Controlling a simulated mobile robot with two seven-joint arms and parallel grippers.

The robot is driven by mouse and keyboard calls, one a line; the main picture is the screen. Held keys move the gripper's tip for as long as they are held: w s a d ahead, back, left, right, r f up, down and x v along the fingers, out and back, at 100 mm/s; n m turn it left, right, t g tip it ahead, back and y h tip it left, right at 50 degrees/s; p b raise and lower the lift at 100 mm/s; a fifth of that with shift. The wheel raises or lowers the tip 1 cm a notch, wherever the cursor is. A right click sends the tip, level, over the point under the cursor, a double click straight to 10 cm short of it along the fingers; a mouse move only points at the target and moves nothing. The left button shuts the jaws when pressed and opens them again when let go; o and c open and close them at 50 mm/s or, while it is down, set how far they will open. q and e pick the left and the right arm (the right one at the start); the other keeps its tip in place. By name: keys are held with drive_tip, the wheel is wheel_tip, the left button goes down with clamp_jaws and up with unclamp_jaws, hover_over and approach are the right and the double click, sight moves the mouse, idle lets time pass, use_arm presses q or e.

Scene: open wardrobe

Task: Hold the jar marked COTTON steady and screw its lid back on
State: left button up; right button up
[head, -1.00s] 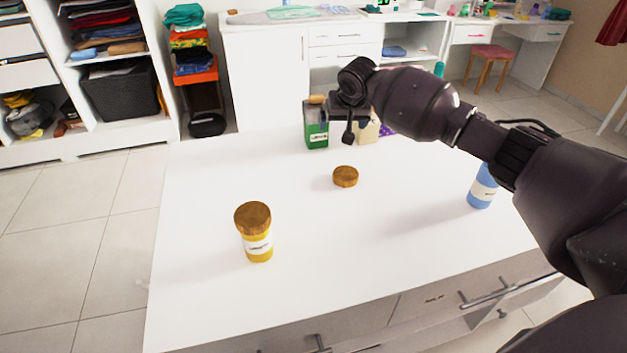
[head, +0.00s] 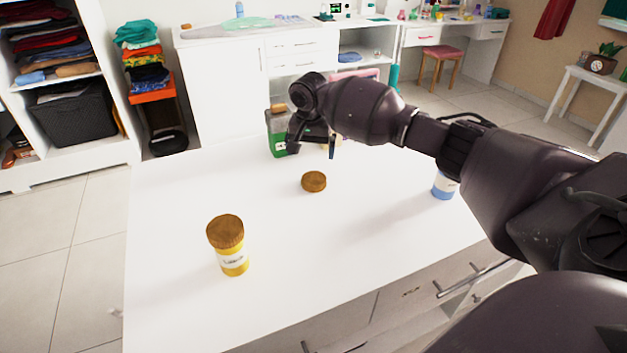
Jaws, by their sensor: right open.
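A loose round brown lid (head: 314,182) lies flat on the white tabletop (head: 175,190). My right gripper (head: 312,148) is open and empty, just beyond the lid in the picture and apart from it, its fingers pointing down. A yellow jar (head: 233,262) with a brown lid on it stands front left. A green container (head: 278,140) stands behind my right gripper, partly covered by it. A blue container (head: 443,187) stands at the right, its top hidden by my right arm. The labels are too small to read, so I cannot tell which is marked COTTON. My left gripper is not in view.
A pale object beside the green container is mostly hidden by my right gripper. The tabletop is clear around the lid and the yellow jar. Drawers with bar handles (head: 462,283) are at the front. White cabinets (head: 222,80) and shelves stand beyond.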

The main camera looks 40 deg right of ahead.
drive_tip(key=b, duration=0.1)
hover_over(314, 178)
drive_tip(key=f, duration=0.4)
drive_tip(key=shift+s+a+f, duration=0.1)
drive_tip(key=shift+a+f, duration=0.15)
drive_tip(key=shift+a, duration=0.15)
drive_tip(key=shift+f, duration=0.3)
drive_tip(key=shift+r, duration=0.1)
drive_tip(key=f, duration=0.1)
drive_tip(key=f+b, duration=0.1)
drive_tip(key=f, duration=0.1)
drive_tip(key=f+b, duration=0.1)
drive_tip(key=shift+d+f, duration=0.35)
drive_tip(key=shift+f, duration=0.4)
drive_tip(key=shift+r, duration=0.2)
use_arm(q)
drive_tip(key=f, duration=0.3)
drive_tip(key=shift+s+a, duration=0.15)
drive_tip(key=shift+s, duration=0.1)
use_arm(e)
drive_tip(key=c, duration=0.9)
